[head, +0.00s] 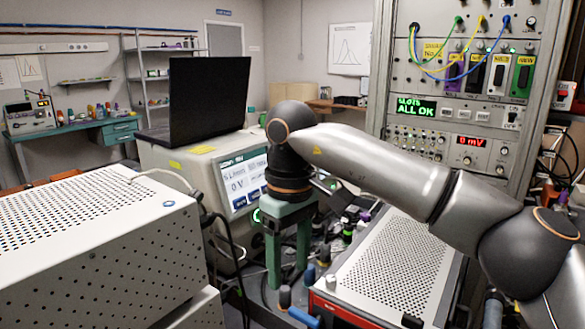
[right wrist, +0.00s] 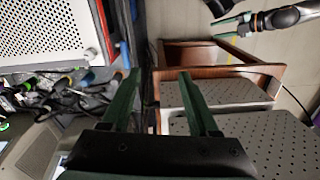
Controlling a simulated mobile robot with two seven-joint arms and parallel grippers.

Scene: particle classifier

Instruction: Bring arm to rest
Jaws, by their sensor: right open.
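My right arm (head: 385,160) comes in from the right in the head view and bends down over the instruments. My right gripper (head: 288,268) points down in front of the grey instrument with the lit screen (head: 240,180). Its green fingers stand apart with nothing between them. In the right wrist view the same gripper (right wrist: 160,75) shows two separate fingers over a dark gap. A dark hand with green parts (right wrist: 228,28) shows at the top right there, perhaps my left gripper; its opening is unclear. The head view does not show my left gripper.
A white perforated case (head: 110,235) stands at the left, and a red-edged perforated case (head: 395,270) lies below my right arm. A laptop (head: 208,95) sits on the grey instrument. A rack (head: 470,90) with cables stands behind. Loose cables and connectors crowd the gripper.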

